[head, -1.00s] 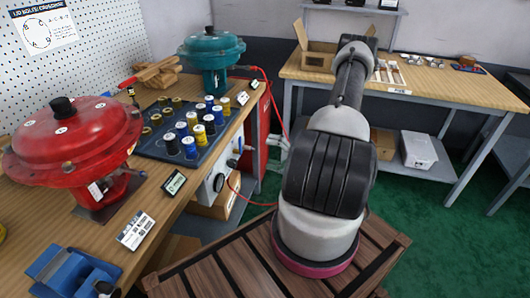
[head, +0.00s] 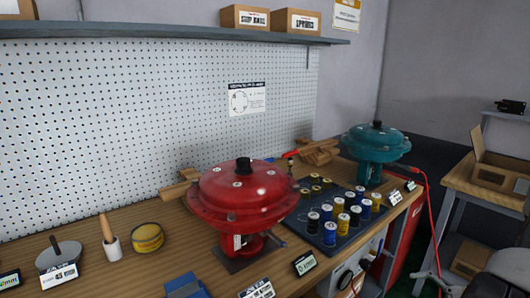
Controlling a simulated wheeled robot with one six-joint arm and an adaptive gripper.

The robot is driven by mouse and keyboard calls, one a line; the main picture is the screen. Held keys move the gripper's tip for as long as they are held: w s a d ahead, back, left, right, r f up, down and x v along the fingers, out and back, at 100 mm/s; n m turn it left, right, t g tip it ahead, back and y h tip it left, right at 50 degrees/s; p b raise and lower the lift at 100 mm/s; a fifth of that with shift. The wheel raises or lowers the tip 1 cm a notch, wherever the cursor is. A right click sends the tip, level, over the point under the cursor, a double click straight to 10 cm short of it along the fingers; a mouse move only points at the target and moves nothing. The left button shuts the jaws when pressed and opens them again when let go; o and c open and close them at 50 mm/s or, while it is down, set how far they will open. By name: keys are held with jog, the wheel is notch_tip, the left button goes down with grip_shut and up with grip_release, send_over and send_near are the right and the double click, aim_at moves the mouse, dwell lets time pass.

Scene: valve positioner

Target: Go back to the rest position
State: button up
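My gripper is not in view in the head view. A pale grey piece at the lower right corner appears to be part of my arm, so I cannot see the gripper's pose or whether it holds anything. A red valve actuator (head: 243,192) stands on the wooden workbench (head: 190,245) near the middle. A teal actuator (head: 375,145) stands farther back at the right end of the bench. Between them a dark tray (head: 337,256) holds several blue, yellow and dark spools.
A perforated board (head: 130,120) rises behind the bench, with a shelf (head: 150,31) and boxes above. A yellow tin (head: 147,237) and a wooden-handled tool (head: 108,236) stand at left. A red hose (head: 430,220) hangs at right. A side table (head: 455,180) carries an open carton.

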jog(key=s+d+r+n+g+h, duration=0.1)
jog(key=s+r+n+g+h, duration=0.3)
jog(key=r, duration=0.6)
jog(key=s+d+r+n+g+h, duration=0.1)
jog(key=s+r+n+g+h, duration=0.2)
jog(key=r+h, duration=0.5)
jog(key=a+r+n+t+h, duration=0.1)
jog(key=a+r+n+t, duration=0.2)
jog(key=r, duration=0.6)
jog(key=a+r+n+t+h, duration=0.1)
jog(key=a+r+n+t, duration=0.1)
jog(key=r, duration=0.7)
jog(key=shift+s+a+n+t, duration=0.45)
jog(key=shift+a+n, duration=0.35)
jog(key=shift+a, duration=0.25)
